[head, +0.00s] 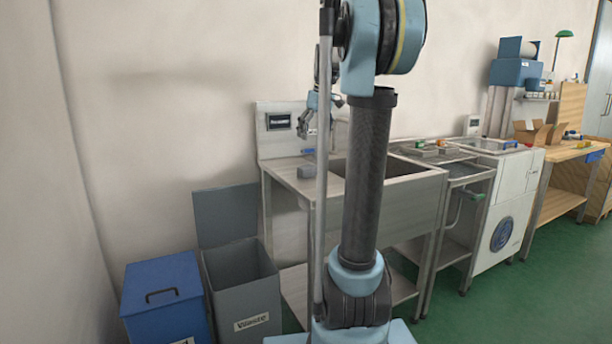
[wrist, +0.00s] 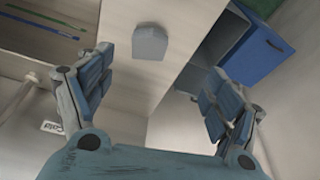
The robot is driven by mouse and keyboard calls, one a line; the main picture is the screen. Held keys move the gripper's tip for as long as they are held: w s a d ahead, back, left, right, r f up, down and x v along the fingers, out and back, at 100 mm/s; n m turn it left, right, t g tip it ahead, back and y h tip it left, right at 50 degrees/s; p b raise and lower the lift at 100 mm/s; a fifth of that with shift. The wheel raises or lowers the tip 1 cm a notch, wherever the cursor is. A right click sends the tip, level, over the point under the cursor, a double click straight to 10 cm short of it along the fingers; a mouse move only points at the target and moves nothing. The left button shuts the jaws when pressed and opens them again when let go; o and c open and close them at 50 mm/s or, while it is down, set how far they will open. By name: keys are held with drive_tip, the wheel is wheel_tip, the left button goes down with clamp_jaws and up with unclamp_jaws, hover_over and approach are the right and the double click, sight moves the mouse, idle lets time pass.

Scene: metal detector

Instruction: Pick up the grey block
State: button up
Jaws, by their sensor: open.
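The grey block (head: 306,171) lies on the left part of the metal sink counter (head: 285,177) in the head view. In the wrist view the grey block (wrist: 150,41) is ahead of the fingers, near the top middle, on the pale counter surface. My gripper (head: 309,127) hangs above the counter in the head view, above the block and apart from it. In the wrist view my gripper (wrist: 158,85) has its two fingers spread wide, with nothing between them. The block is fully visible there.
The sink basin (head: 400,168) is right of the block. A blue bin (head: 165,290) and an open grey waste bin (head: 240,285) stand on the floor left of the counter. A washing-machine-like unit (head: 505,205) and a wooden table (head: 565,153) stand further right.

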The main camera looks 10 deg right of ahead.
drive_tip(key=w, duration=0.2)
hover_over(307, 167)
drive_tip(key=s, duration=0.2)
drive_tip(key=f, duration=1)
drive_tip(key=shift+d+f, duration=0.2)
drive_tip(key=shift+f, duration=0.05)
drive_tip(key=shift+x, duration=2.75)
drive_tip(key=shift+w+d, duration=0.15)
drive_tip(key=c, duration=0.9)
